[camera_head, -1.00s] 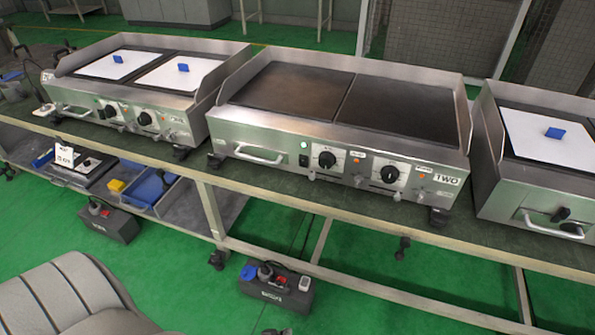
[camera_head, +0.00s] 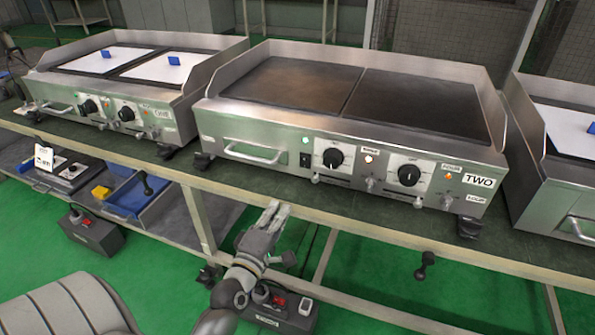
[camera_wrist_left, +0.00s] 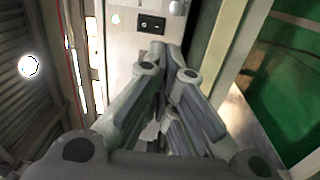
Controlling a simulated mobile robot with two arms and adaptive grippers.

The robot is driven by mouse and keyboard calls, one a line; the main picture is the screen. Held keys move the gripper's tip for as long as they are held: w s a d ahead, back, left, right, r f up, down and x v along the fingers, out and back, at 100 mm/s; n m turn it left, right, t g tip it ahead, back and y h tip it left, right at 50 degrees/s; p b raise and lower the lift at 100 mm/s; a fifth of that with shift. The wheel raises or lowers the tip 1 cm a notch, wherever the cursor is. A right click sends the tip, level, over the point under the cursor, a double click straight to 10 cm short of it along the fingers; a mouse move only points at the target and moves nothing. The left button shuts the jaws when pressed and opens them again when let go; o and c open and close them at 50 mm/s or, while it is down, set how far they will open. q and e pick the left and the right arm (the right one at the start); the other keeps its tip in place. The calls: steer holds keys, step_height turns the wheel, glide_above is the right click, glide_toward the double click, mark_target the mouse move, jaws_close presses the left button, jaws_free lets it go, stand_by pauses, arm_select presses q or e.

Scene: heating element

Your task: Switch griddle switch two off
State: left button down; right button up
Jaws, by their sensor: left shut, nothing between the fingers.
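The griddle labelled TWO (camera_head: 478,181) stands on the bench in the middle, with a steel front panel. A small black rocker switch (camera_head: 305,160) is on this panel, just below a lit green lamp (camera_head: 304,140) and left of a black knob (camera_head: 333,157). My left gripper (camera_head: 278,207) is shut and empty, in front of the bench edge, below and apart from the switch. In the left wrist view, the left gripper's closed fingers (camera_wrist_left: 172,52) point toward the panel, with the black switch (camera_wrist_left: 152,24) just beyond them. My right gripper is not in view.
A steel handle (camera_head: 254,153) sticks out left of the switch. A second black knob (camera_head: 410,175) and lit lamps are to its right. The bench's front rail (camera_head: 250,198) runs below the griddle. Griddle ONE (camera_head: 160,113) is at left, another griddle (camera_head: 560,150) at right.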

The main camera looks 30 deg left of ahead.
arm_select(q)
steer(key=shift+s+a+r+n, duration=0.1)
steer(key=shift+a+r+n, duration=0.1)
steer(key=shift+r, duration=0.3)
steer(key=shift+a+r+n, duration=0.15)
steer(key=shift+r+n, duration=0.05)
steer(key=shift+r, duration=0.3)
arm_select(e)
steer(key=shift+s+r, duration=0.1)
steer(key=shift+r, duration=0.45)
arm_select(q)
steer(key=b, duration=0.2)
glide_toward(300, 158)
steer(key=x, duration=0.5)
steer(key=shift+w+f, duration=0.2)
steer(key=shift+w, duration=0.05)
steer(key=shift+w+a, duration=0.15)
steer(key=shift+w, duration=0.3)
steer(key=shift+w+a+r, duration=0.1)
steer(key=shift+w, duration=0.25)
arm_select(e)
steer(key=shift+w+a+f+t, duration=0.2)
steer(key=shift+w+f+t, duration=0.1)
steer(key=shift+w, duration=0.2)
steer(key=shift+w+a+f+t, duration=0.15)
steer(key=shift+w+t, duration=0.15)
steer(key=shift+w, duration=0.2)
arm_select(q)
steer(key=shift+r, duration=0.1)
